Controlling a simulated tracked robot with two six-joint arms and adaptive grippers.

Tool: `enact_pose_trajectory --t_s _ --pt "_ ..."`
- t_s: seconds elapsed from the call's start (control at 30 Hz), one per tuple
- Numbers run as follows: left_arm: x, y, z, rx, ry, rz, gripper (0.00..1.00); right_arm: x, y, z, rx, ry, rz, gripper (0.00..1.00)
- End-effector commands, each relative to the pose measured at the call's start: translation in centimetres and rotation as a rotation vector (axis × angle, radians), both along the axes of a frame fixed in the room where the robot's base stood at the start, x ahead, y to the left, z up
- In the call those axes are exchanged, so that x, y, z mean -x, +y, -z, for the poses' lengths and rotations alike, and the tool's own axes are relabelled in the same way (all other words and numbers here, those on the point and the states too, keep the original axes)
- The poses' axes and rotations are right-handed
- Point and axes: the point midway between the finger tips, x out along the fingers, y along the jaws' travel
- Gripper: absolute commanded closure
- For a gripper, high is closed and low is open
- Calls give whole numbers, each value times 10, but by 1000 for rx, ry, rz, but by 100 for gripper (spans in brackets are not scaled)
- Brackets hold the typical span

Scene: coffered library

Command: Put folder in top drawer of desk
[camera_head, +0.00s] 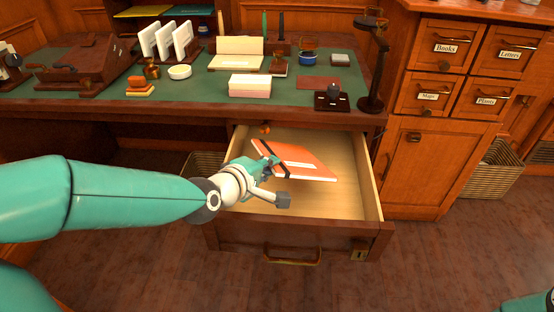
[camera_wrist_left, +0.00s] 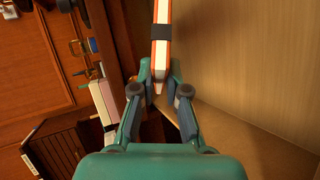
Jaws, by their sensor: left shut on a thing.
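The orange folder (camera_head: 305,160) with a pale label is over the open top drawer (camera_head: 300,232) of the desk, within its outline in the head view. My left gripper (camera_head: 268,162) is shut on the folder's left end. In the left wrist view the folder (camera_wrist_left: 161,22) is edge-on, with a dark band across it, between the fingertips (camera_wrist_left: 160,85) of my left gripper. The drawer's pale wooden inside looks otherwise empty. Whether the folder touches the drawer bottom I cannot tell.
The green desk top (camera_head: 200,92) above holds a lamp (camera_head: 372,60), a white block (camera_head: 250,86), a stamp (camera_head: 332,98) and letter holders. A cabinet with labelled small drawers (camera_head: 445,48) stands at the right. Wicker baskets (camera_head: 490,172) stand on the floor.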

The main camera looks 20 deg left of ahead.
Motion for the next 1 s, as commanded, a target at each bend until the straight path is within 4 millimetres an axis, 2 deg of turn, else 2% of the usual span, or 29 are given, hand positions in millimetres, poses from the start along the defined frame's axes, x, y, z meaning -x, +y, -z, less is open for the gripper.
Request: enact_pose_trajectory --t_s 0.17,0.3,0.4,0.67,1.0 --pt "-16 -3 -1 -1 -3 1 100 0 0 -1 0 0 0 60" --pt "-38 -7 -1 1 -3 0 100 0 0 -2 0 0 0 60" --pt "-37 -7 12 -1 -2 2 100 0 0 6 0 0 0 60" --pt "-36 -7 11 0 -4 1 100 0 0 5 0 0 0 60" --pt "-36 -7 19 0 -5 1 100 0 0 16 0 0 0 60"
